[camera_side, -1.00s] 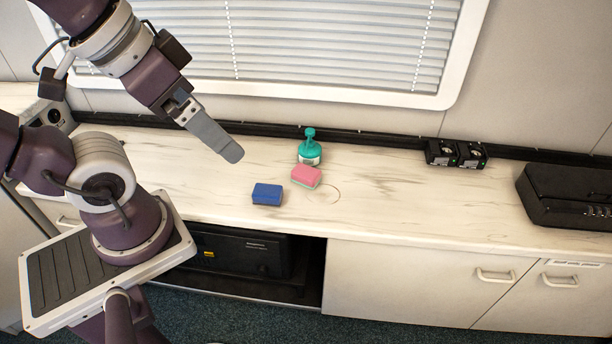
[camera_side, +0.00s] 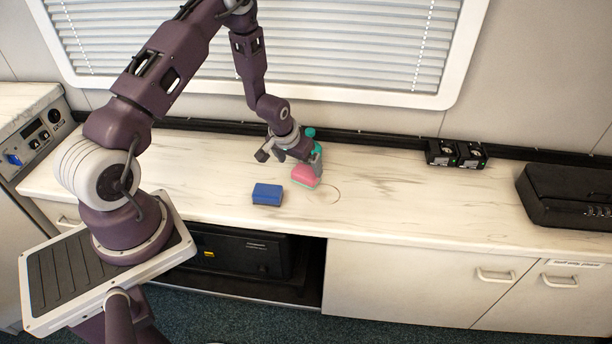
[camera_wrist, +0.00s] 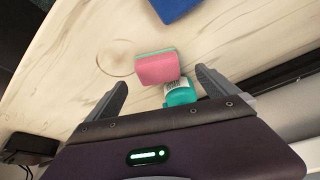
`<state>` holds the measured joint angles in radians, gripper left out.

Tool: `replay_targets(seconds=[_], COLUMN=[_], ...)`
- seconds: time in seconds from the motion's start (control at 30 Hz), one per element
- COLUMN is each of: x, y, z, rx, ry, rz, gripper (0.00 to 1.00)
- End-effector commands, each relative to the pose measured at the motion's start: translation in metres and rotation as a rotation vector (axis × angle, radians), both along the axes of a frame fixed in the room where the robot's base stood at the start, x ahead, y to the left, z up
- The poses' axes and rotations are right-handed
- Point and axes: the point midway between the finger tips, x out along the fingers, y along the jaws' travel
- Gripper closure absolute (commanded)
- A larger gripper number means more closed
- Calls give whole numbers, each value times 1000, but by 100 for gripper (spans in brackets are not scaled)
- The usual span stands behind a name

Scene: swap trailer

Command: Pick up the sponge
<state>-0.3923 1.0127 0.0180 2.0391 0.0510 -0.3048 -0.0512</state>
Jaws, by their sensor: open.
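A pink sponge with a green layer (camera_side: 304,175) lies on the counter, partly covered by my gripper (camera_side: 312,162). In the wrist view the pink sponge (camera_wrist: 156,68) lies ahead of and between my open fingers (camera_wrist: 162,77). Both fingers show gaps to it there, and nothing is held. I cannot tell the exact height of the fingertips. A blue block, perhaps another sponge (camera_side: 267,194), lies to the left in the side view; its edge shows in the wrist view (camera_wrist: 173,9).
A teal bottle (camera_side: 310,132) stands close behind the pink sponge, partly hidden by my gripper; it also shows in the wrist view (camera_wrist: 180,96). Black devices (camera_side: 455,153) and a black case (camera_side: 572,196) sit at the right. The counter between (camera_side: 400,195) is clear.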

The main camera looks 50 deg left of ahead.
Motion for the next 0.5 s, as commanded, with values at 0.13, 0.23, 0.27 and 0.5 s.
replay_targets(seconds=[0.13,0.23,0.27,0.5], x=[10,22,25,32], y=[3,6,6,9], z=[-19,-35,-40,-57], rx=[-1,0,-1,0], ry=[1,0,1,1], rz=[0,-1,-1,0], gripper=[2,2,2,2])
